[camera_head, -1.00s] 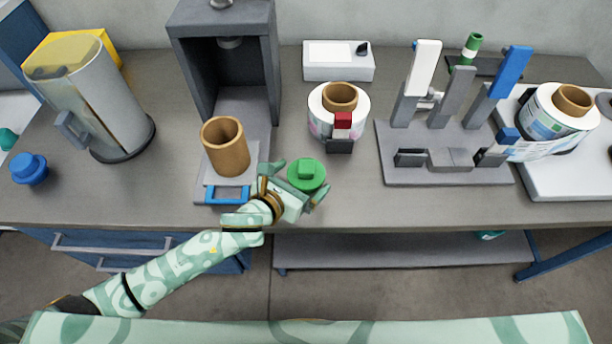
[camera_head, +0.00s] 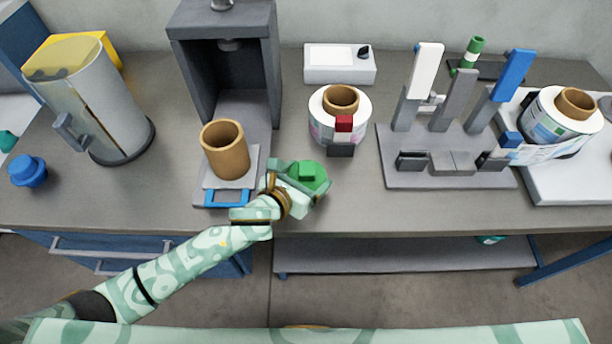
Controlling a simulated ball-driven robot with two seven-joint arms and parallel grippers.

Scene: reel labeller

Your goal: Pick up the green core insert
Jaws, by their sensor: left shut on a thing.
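The green core insert (camera_head: 308,174) is a round green piece with a raised block on top. It is at the table's front part, right of the brown cardboard core (camera_head: 225,150). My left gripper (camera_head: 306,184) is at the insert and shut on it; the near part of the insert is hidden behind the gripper. I cannot tell whether the insert is clear of the table. My right gripper does not show.
A label roll (camera_head: 322,128) stands behind the insert. A grey rack (camera_head: 445,181) with levers stands to the right. A blue insert (camera_head: 27,170) lies far left.

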